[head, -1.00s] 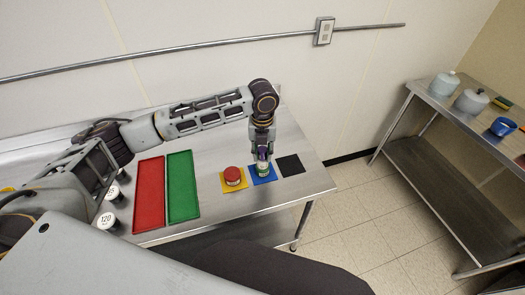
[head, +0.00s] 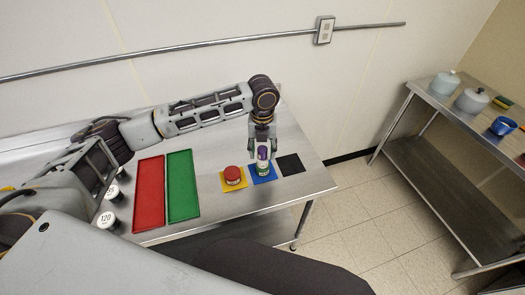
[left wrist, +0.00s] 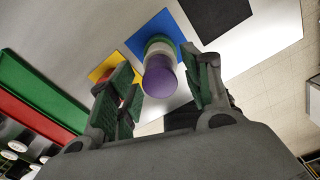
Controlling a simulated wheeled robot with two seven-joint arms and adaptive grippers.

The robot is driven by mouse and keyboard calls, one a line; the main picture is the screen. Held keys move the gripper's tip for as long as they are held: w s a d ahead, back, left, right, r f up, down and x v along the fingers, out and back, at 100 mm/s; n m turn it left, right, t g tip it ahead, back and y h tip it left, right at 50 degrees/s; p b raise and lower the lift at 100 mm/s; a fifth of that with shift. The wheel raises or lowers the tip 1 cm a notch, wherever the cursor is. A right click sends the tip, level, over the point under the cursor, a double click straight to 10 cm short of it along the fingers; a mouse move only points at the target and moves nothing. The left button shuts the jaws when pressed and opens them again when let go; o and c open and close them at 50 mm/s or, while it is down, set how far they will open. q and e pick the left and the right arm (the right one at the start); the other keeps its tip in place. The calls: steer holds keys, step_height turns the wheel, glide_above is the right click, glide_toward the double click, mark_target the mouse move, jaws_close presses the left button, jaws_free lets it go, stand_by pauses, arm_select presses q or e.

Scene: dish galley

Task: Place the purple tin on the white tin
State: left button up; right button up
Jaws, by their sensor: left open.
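The purple tin (head: 263,153) is on top of an upright stack on the blue square. The white tin (head: 263,163) shows as a pale band directly under it, with green below. In the left wrist view the purple tin's round top (left wrist: 160,79) faces me, with the white tin (left wrist: 158,50) behind it and a green rim beyond. My left gripper (head: 262,142) is just above the stack. Its fingers (left wrist: 165,92) are open, one on each side of the purple tin, with gaps visible. My right gripper is not in view.
The blue square (head: 267,178) lies between a yellow square with a red tin (head: 233,174) and an empty black square (head: 290,164). Empty red (head: 149,195) and green (head: 182,187) trays lie to the left. White-topped containers (head: 106,219) stand near the left arm.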

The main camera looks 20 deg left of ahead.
mark_target(262, 149)
arm_select(q)
step_height(262, 149, up, 11)
steer(key=b, duration=0.1)
stand_by(0.5)
